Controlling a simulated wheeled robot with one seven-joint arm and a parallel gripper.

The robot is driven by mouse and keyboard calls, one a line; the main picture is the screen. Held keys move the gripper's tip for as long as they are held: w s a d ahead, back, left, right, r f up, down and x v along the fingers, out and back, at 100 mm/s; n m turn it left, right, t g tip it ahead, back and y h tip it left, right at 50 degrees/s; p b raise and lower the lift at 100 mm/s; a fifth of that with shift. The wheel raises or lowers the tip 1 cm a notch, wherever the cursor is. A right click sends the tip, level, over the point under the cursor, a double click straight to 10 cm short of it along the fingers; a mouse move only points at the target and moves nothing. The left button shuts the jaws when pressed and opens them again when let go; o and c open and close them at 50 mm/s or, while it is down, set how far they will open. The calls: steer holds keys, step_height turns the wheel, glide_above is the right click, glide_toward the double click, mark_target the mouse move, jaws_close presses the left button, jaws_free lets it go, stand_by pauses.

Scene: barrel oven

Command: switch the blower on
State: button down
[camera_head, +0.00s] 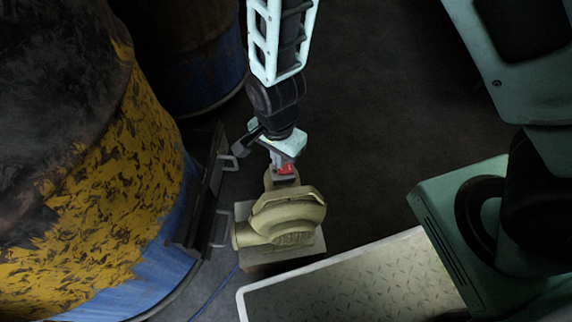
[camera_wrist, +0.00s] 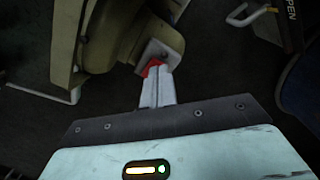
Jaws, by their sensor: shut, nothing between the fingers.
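The blower (camera_head: 287,217) is a dull yellow-green snail-shaped housing standing on a pale block in the head view. It also shows in the wrist view (camera_wrist: 92,38) at the upper left. A red switch (camera_head: 287,168) sits on a small grey box at the blower's far end, and its red edge shows in the wrist view (camera_wrist: 151,66). My gripper (camera_head: 284,163) is shut and empty, pointing down at the switch. In the wrist view the closed fingers (camera_wrist: 154,80) overlap the red part and hide some of it. I cannot tell whether they touch it or which way the switch is set.
A large yellow and blue barrel (camera_head: 110,190) stands at the left, with a dark panel with metal handles (camera_head: 205,195) beside it. Another barrel (camera_head: 200,70) is behind. A blue cable (camera_head: 215,292) runs on the floor. The dark floor right of the blower is clear.

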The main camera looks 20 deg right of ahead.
steer(key=shift+f+b, duration=0.45)
steer(key=shift+f, duration=0.45)
stand_by(0.5)
step_height(320, 180, up, 7)
steer(key=p, duration=0.7)
steer(key=shift+r+p, duration=0.1)
steer(key=shift+p, duration=0.3)
stand_by(0.3)
steer(key=s+d+r+n, duration=0.2)
steer(key=s+r+n, duration=0.6)
steer(key=r, duration=0.4)
steer(key=s+d+r+n, duration=0.3)
steer(key=s+r+n, duration=0.2)
steer(key=r+n, duration=0.6)
step_height(320, 180, up, 36)
steer(key=m+p, duration=0.1)
steer(key=p, duration=3.4)
steer(key=shift+a+f+y, duration=0.15)
steer(key=shift+a+y, duration=0.15)
steer(key=shift+a, duration=0.1)
